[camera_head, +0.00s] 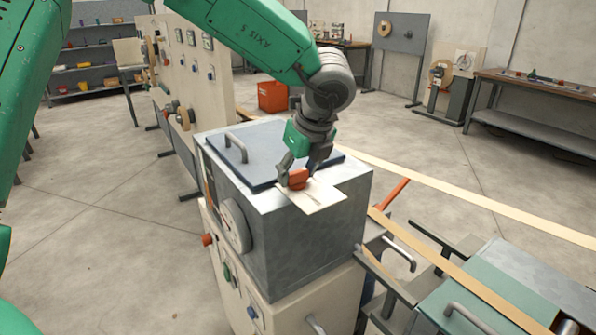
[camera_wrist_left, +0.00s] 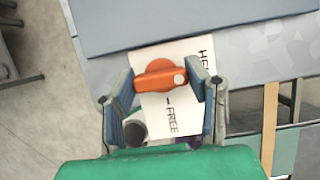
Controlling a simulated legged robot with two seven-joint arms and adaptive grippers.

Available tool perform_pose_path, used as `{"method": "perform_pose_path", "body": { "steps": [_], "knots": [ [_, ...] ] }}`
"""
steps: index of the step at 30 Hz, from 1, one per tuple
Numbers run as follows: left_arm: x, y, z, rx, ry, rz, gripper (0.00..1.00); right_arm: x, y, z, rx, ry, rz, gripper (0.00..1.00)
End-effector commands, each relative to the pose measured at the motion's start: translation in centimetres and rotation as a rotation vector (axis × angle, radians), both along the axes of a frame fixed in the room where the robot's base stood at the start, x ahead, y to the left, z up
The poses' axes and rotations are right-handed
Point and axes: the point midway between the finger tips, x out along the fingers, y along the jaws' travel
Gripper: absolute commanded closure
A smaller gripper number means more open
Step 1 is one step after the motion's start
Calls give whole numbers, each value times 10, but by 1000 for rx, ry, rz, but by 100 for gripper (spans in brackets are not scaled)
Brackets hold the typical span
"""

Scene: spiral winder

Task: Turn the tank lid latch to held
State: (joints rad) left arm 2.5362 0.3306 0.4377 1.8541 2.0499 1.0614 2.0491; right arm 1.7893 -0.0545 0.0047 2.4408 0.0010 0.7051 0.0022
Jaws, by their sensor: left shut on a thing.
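The tank (camera_head: 300,240) is a grey metal box with a blue-grey lid (camera_head: 255,145) lying shut on top. The orange latch (camera_head: 298,178) sits at the lid's front edge on a white label plate (camera_head: 322,197). In the left wrist view the latch (camera_wrist_left: 160,78) lies crosswise on the plate (camera_wrist_left: 180,112), which reads "FREE" and, partly hidden, "HEL". My left gripper (camera_head: 295,180) is above the tank, shut on the latch, with one finger at each end of it in the left wrist view (camera_wrist_left: 165,95). My right gripper is not in view.
A handle (camera_head: 236,148) stands on the lid and a round dial (camera_head: 234,226) is on the tank's side. A tan strip (camera_head: 470,200) runs past the tank to the right. A grey-green machine (camera_head: 490,290) with handles stands at the lower right. Open floor lies left.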

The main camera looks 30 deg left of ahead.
Motion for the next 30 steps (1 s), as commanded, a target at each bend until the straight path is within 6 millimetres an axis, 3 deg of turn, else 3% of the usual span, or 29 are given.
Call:
{"method": "perform_pose_path", "body": {
  "steps": [17,18,19,30],
  "knots": [
    [3,1,4,1,-12,29,86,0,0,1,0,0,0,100],
    [3,1,4,1,-12,29,43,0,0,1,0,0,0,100],
    [3,1,4,1,-12,29,36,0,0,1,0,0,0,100],
    [0,-1,5,1,-6,28,36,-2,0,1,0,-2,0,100]
  ]
}}
